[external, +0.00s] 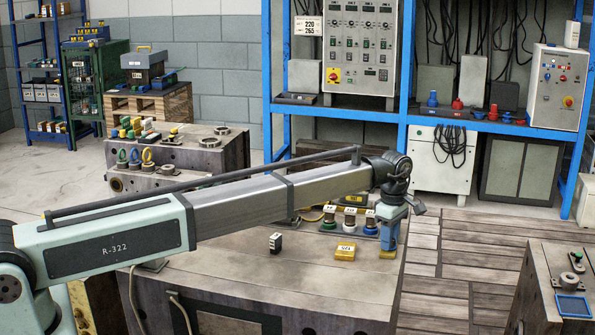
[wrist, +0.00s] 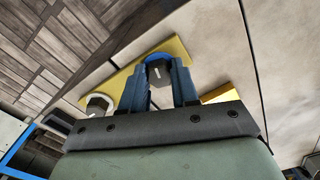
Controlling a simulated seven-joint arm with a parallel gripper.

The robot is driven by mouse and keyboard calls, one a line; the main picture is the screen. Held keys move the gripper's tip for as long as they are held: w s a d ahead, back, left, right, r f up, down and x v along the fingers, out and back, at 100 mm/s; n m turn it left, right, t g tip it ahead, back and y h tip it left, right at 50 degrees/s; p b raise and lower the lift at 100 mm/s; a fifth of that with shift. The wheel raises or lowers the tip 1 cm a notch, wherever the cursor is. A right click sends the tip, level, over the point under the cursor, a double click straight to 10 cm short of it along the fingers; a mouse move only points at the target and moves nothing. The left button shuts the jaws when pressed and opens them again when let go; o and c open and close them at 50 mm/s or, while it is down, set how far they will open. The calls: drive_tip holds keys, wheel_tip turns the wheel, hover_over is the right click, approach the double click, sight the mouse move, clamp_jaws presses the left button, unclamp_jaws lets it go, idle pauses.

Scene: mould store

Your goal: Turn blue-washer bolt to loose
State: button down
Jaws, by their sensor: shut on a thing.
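The blue-washer bolt (wrist: 159,72) shows in the wrist view as a dark head with a pale mark, ringed in blue, on a yellow plate (wrist: 178,47). My gripper (wrist: 160,78) has its two blue fingers on either side of that head, shut on it. In the external view my gripper (external: 389,238) points down at the right end of the workbench top; its fingers hide the bolt there. A white-ringed bolt (wrist: 98,102) stands to the left on the same plate in the wrist view. I cannot read which setting the mark points to.
On the bench (external: 300,285), a row of labelled posts with green (external: 329,226), white (external: 349,228) and blue rings stands just left of my gripper. A yellow block (external: 345,251) and a small dark block (external: 276,243) lie in front. The bench's right edge is close.

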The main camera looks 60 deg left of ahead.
drive_tip(key=shift+s+f+n, duration=0.15)
drive_tip(key=shift+n, duration=0.85)
drive_tip(key=c, duration=0.8)
unclamp_jaws()
drive_tip(key=shift+c, duration=0.2)
wheel_tip(320, 180, up, 14)
